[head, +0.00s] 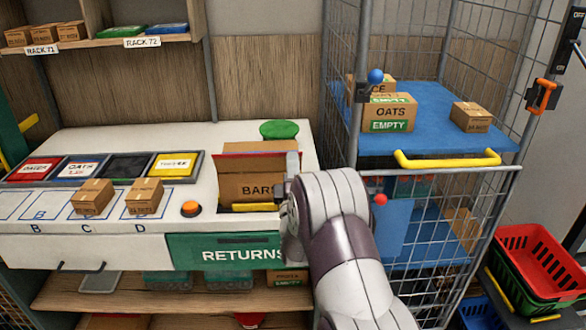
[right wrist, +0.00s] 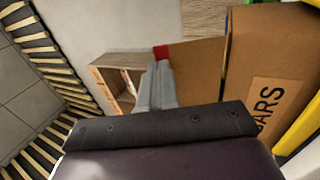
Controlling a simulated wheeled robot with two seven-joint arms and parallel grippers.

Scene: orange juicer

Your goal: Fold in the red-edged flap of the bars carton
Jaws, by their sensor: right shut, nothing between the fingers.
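The bars carton (head: 235,187) is a brown box standing on the white counter, partly hidden by my right arm. My right gripper (head: 293,164) is shut and empty at the right side of the carton. In the wrist view its fingertips (right wrist: 158,72) are beside the flap's red end; contact cannot be told. My left gripper is out of view.
A yellow strip (head: 254,207) lies along the carton's front. A green round object (head: 279,129) is behind it. Small cartons (head: 92,197) and an orange button (head: 190,209) are to the left. A wire cage cart (head: 438,120) with blue shelves stands close at the right.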

